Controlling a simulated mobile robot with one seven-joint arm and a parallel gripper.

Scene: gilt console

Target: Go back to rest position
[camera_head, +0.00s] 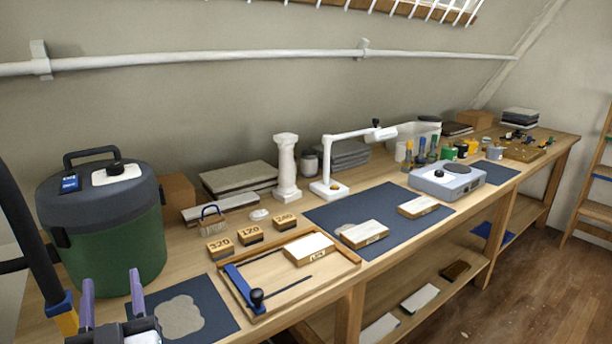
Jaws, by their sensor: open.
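My gripper (113,302) is at the lower left, in front of the green canister and at the left edge of a small dark mat. Its two purple fingers point up and stand apart, with nothing visible between them. It is open. The lower part of my gripper is cut off by the bottom edge of the view.
A green canister (110,240) with a dark lid stands close behind my gripper. A dark mat (222,322) lies to its right, then a wooden tray (350,262) with a blue bar. A white lamp (328,165) and a pillar (287,165) stand farther back on the bench.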

